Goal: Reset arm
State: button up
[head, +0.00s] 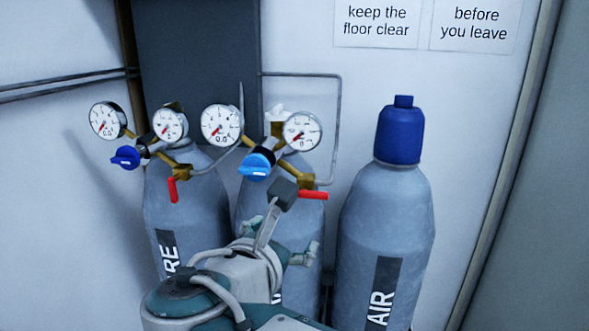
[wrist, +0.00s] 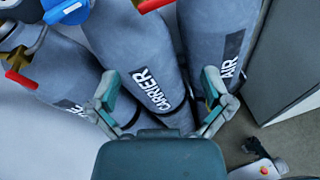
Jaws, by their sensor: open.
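My arm rises from the bottom of the head view, and my gripper (head: 280,240) is in front of the middle gas cylinder (head: 311,222). In the wrist view my gripper (wrist: 160,102) is open with its two teal fingers spread. Nothing is between the fingertips, and the cylinder labelled CARRIER (wrist: 135,45) stands beyond them. The gap between the fingers and that cylinder is hard to judge. My arm hides the lower middle cylinder in the head view.
A left cylinder (head: 185,215) and a blue-capped AIR cylinder (head: 385,220) flank the middle one. Regulators with several dial gauges (head: 221,125), blue knobs (head: 257,164) and red levers (head: 313,195) stick out above my gripper.

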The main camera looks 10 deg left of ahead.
jog(key=s+d+f+m+g, duration=0.2)
jog(key=d+f+m+g, duration=0.6)
jog(key=d+m, duration=0.55)
jog(key=s+d+f+m+y, duration=0.2)
jog(key=s+d+f+m, duration=0.1)
jog(key=m, duration=0.5)
jog(key=s+d+f+m+g+y, duration=0.1)
jog(key=s+d+f+m, duration=0.3)
jog(key=m, duration=0.5)
notch_tip(320, 180, down, 2)
jog(key=shift+s+d+f+y, duration=0.3)
jog(key=shift+s+y, duration=0.1)
jog(key=shift+s, duration=0.15)
